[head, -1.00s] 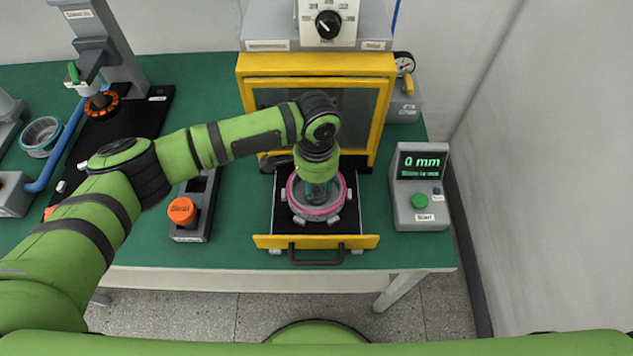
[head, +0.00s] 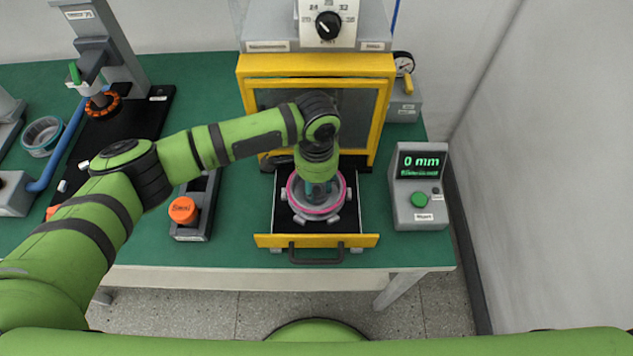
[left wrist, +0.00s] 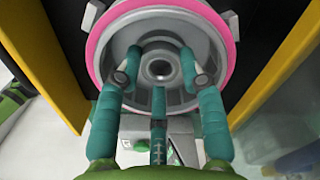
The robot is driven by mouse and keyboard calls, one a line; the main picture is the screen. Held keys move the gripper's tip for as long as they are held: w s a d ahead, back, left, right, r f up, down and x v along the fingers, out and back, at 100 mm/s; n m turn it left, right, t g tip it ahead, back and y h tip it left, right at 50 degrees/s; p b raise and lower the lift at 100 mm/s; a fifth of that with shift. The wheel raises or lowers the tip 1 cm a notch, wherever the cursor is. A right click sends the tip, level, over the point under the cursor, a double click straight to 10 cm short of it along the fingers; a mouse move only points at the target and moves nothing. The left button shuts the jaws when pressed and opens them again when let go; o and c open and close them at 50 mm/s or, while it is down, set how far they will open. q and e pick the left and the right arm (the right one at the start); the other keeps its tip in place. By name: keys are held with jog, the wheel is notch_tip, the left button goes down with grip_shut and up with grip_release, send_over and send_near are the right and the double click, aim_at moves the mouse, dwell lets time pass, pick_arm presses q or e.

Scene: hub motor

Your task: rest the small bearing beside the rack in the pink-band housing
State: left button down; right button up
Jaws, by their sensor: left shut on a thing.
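The pink-band housing (head: 340,203) sits on the pulled-out black tray in front of the yellow cabinet. In the left wrist view its pink band (left wrist: 92,47) rings a grey inside. My left gripper (left wrist: 160,72) points down into the housing, with its teal fingers around a grey ring with a dark hole, which looks like the small bearing (left wrist: 173,60). The gripper is shut on it; the ring sits in the middle of the housing. In the head view the left gripper (head: 319,190) hides the ring. The rack (head: 193,232) stands left of the tray. My right gripper is not in view.
An orange seal cap (head: 183,210) is at the rack. A display box (head: 421,210) reading 0 mm stands right of the tray. The yellow cabinet (head: 384,100) rises behind the housing. A black press base (head: 140,125) is at the left. Green table shows between rack and tray.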

pick_arm(q)
jog(key=shift+f, duration=0.1)
jog(key=c, duration=0.7)
grip_release()
notch_tip(320, 180, up, 12)
jog(key=shift+s, duration=0.1)
dwell(0.3)
